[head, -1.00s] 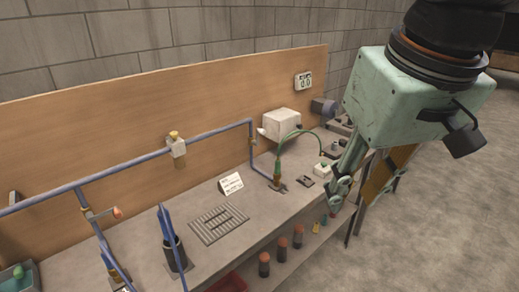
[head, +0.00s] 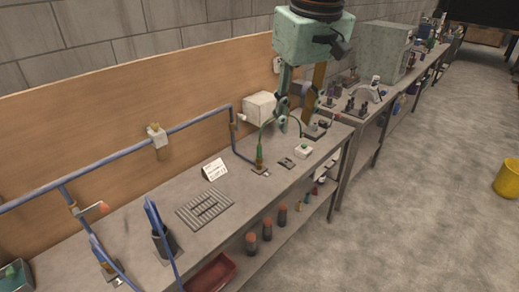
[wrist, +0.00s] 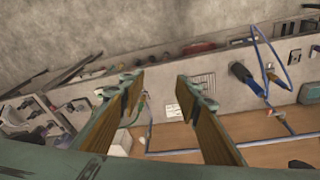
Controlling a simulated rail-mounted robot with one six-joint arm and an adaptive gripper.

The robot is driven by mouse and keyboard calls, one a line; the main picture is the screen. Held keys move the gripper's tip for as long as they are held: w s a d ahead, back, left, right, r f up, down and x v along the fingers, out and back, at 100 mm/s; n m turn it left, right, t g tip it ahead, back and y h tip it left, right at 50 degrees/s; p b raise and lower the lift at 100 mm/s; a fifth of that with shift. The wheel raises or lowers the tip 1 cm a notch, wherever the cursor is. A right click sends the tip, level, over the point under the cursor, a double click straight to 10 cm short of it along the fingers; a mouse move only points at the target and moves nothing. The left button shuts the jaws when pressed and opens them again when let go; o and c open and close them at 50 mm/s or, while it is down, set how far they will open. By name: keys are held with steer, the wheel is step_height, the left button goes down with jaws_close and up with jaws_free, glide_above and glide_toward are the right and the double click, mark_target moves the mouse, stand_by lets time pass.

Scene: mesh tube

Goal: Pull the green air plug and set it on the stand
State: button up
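The green air plug (head: 259,159) stands upright in a fitting on the bench, with a thin green hose arching from its top toward the right. My gripper (head: 294,118) points down above the bench, right of the plug and apart from it, partly covering the hose. In the wrist view my gripper (wrist: 160,88) has its two fingers wide apart with nothing between them. The plug and hose (wrist: 146,108) show small beside the left finger there. I cannot tell for sure which item is the stand; a small dark plate (head: 286,163) and a white block with a green top (head: 303,151) lie right of the plug.
A blue pipe (head: 190,122) runs along the wooden back panel and bends down near the plug. A white box (head: 259,107) stands behind it. A card (head: 214,169), a slotted grey plate (head: 205,209) and a blue-handled tool in a holder (head: 165,240) occupy the left. More equipment stands at right.

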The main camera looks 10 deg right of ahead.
steer(key=w+f+n+p, duration=0.1)
steer(key=w+f+p, duration=0.2)
steer(key=w, duration=1)
steer(key=n+g+p, duration=0.3)
steer(key=p, duration=0.5)
glide_above(259, 146)
step_height(259, 146, down, 24)
steer(key=shift+w+d+f, duration=0.1)
steer(key=shift+d+f, duration=0.05)
steer(key=shift+w+f+n, duration=0.25)
steer(key=shift+f+n, duration=0.05)
steer(key=shift+f, duration=0.45)
steer(key=shift+f, duration=0.2)
steer(key=shift+f+b, duration=0.65)
steer(key=shift+f, duration=1.95)
steer(key=shift+f+b, duration=1)
steer(key=shift+f, duration=0.65)
steer(key=shift+b, duration=0.35)
